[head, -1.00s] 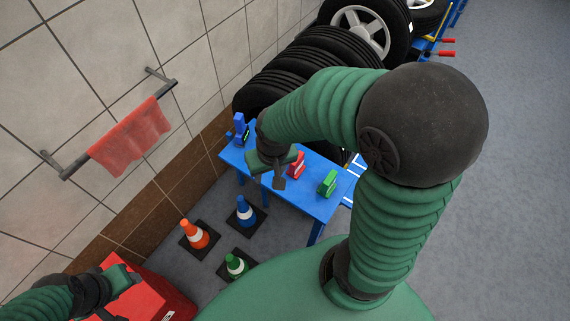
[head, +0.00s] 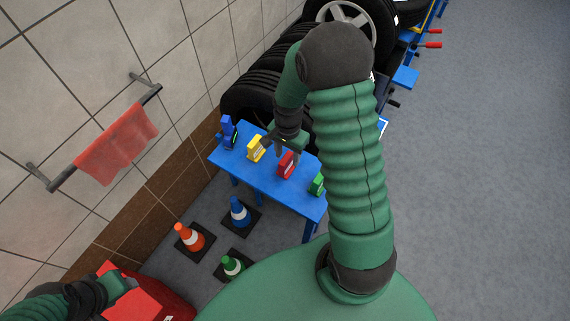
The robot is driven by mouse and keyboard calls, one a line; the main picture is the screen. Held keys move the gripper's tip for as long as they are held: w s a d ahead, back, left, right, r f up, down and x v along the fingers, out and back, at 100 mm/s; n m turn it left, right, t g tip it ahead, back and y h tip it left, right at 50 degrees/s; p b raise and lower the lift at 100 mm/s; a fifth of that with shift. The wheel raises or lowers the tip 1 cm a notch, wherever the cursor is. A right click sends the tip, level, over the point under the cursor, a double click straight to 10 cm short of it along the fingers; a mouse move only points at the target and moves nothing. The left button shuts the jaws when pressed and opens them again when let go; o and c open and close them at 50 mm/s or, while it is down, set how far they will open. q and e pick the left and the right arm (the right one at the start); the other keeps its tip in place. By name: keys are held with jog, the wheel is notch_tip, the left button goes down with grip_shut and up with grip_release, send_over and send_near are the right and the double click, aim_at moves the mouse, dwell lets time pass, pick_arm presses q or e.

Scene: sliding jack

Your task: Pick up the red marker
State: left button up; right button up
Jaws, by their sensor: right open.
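The red marker (head: 286,165) stands on the blue table (head: 262,182), between a yellow marker (head: 256,149) and a green marker (head: 318,184). My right gripper (head: 281,149) is open and empty, just above and beside the red marker in the picture. I cannot tell the exact gap or whether they touch. My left gripper (head: 126,286) is low at the left, over a red box; its fingers are too unclear to read.
A blue marker (head: 228,132) stands at the table's left end. Tyres (head: 262,92) are stacked behind the table. The red box (head: 160,302) is lower left. Floor at right is open.

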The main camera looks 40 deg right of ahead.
notch_tip(320, 180, down, 6)
jog(key=shift+w+a+r+p, duration=0.1)
jog(key=shift+w+p, duration=0.05)
jog(key=shift+p, duration=0.4)
jog(key=shift+w+a, duration=0.1)
jog(key=shift+a, duration=0.1)
jog(key=shift+d, duration=0.2)
grip_shut()
